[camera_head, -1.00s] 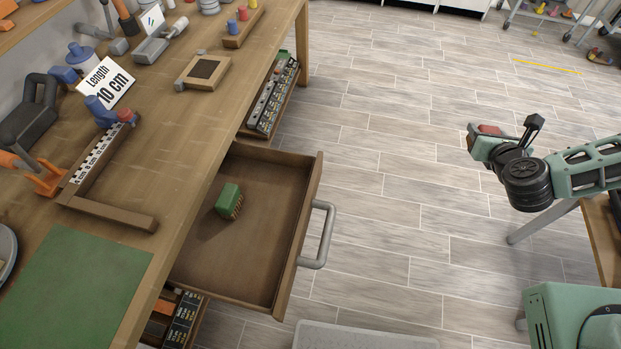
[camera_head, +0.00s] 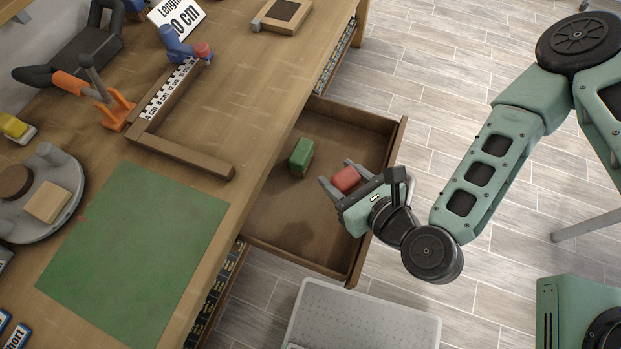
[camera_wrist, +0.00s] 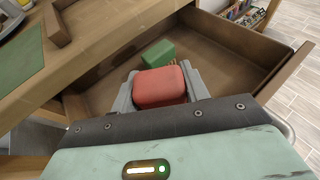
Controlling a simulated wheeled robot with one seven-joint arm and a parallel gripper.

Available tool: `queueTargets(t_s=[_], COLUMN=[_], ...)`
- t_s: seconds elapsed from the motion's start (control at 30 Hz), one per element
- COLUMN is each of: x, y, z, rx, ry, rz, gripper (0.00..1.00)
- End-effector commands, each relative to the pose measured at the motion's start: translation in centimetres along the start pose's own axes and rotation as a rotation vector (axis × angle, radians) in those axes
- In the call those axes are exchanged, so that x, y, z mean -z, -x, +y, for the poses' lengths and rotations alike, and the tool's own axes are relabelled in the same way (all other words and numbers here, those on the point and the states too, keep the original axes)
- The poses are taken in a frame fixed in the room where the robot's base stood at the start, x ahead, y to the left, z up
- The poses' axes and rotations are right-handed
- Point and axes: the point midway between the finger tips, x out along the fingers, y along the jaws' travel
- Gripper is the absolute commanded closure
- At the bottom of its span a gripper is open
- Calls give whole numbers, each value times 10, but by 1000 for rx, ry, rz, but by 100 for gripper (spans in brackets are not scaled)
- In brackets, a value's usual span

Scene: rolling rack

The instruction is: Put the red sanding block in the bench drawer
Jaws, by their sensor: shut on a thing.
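The red sanding block (camera_head: 345,179) is held between the fingers of my gripper (camera_head: 334,187). In the wrist view the red block (camera_wrist: 159,87) sits between both grey fingers of my gripper (camera_wrist: 160,88). My gripper is over the open bench drawer (camera_head: 290,228), whose floor and walls also show in the wrist view (camera_wrist: 215,75). The block appears to be above the drawer floor; its exact height is hard to tell. A green block (camera_head: 301,156) lies in the drawer, just beyond the red one in the wrist view (camera_wrist: 157,53).
The workbench (camera_head: 225,110) with a green mat (camera_head: 135,240) lies left of the drawer. A wooden corner gauge (camera_head: 180,152) rests near the bench edge. A grey platform (camera_head: 360,318) stands below the drawer's front.

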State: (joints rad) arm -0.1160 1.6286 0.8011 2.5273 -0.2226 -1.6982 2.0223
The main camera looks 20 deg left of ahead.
Motion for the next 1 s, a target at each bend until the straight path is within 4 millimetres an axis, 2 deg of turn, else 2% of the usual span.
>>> queueTargets(t_s=[0.03, 0.13, 0.23, 0.37, 0.67, 0.7, 1.0], x=[6, 11, 15, 19, 25, 19, 24], y=[5, 15, 22, 20, -8, -16, -79], z=[24, 53, 70, 78, 82, 84, 94], rx=[-50, -112, -149, -166, -165, -161, -163], ry=[16, 44, 59, 67, 68, 70, 69], rz=[2, 2, 3, 1, -1, -1, 0], gripper=[79, 79, 79, 79, 79, 79, 79])
